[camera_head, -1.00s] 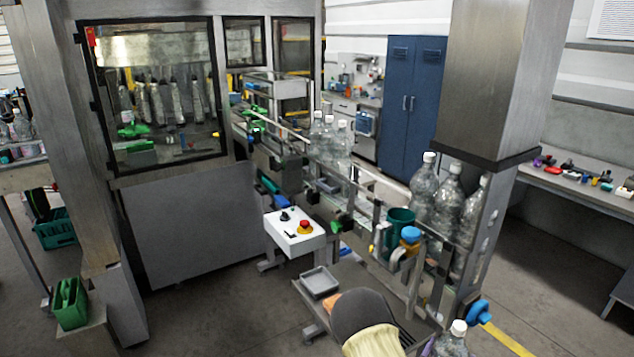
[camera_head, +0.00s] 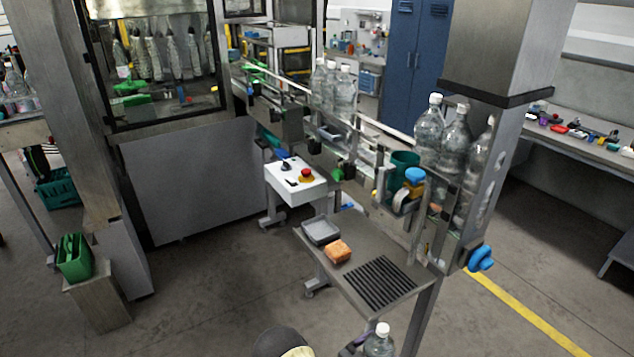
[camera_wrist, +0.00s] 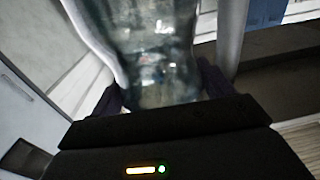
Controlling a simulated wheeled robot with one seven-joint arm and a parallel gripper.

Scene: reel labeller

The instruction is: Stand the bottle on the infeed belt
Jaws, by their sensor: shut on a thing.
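A clear bottle with a white cap (camera_head: 379,342) shows at the bottom edge of the head view, upright, its lower part cut off by the frame. My gripper (camera_wrist: 163,100) is shut on this bottle, whose clear body (camera_wrist: 160,50) fills the middle of the wrist view between the two fingers. The infeed belt (camera_head: 380,190) runs along the line beyond, mostly hidden behind its rails and fittings. Several clear capped bottles (camera_head: 430,135) stand at its near right end, and more bottles (camera_head: 333,88) stand further along. The held bottle is apart from the belt, nearer to me.
A grey side table (camera_head: 335,275) with a slatted patch, a grey tray (camera_head: 321,230) and an orange sponge (camera_head: 338,251) stands before the belt. A green cup (camera_head: 403,168), a blue-capped item (camera_head: 414,178) and a blue knob (camera_head: 480,258) are near the belt end. A steel post (camera_head: 505,50) rises at right.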

